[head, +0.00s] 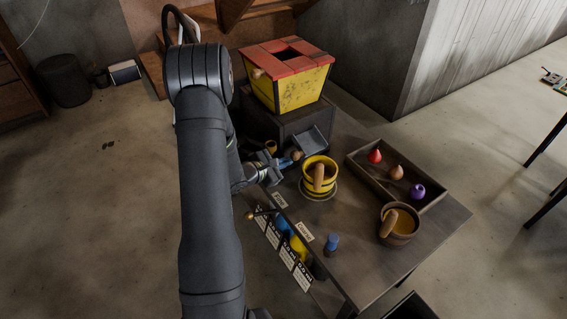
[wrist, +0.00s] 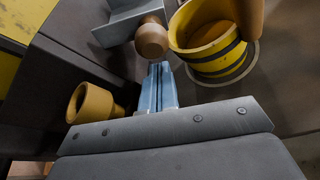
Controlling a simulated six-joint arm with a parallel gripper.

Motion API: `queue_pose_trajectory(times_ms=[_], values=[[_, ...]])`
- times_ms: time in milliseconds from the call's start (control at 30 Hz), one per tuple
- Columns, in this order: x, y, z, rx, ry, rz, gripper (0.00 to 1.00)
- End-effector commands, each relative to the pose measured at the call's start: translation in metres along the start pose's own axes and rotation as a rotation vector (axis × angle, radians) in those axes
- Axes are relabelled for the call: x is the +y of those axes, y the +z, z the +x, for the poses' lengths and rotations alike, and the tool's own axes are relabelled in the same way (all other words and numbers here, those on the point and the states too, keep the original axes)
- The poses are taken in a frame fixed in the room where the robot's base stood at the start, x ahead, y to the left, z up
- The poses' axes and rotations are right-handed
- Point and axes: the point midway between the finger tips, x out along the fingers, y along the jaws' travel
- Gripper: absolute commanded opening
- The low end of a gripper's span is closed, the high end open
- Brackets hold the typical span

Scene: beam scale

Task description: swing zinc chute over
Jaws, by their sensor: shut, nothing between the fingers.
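The grey zinc chute (head: 314,138) juts from the dark box under the yellow hopper; part of it shows at the top of the wrist view (wrist: 125,20). A round wooden knob (wrist: 152,40) sits at the chute's near edge, also seen in the head view (head: 297,154). My gripper (wrist: 160,70) is shut and empty, its blue-grey fingertips just below the knob; I cannot tell whether they touch it. In the head view my gripper (head: 288,161) is beside the knob. A yellow bucket (head: 310,185) with dark bands stands right of the knob on a round plate.
The yellow hopper (head: 290,92) with a red rim stands behind. A wooden spout-like piece (wrist: 92,103) is left of my fingers. A tray (head: 432,200) holds red, brown and purple pieces. A wooden tub (head: 398,237) and blue peg (head: 332,243) stand nearer the front.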

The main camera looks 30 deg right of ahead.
Motion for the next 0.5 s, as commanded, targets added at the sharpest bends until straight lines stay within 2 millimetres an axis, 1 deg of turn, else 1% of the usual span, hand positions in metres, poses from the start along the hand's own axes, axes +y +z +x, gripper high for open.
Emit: queue_pose_trajectory(times_ms=[500], values=[[-0.0004, 0.0052, -0.0020, 0.000, -0.025, -0.074, 0.00]])
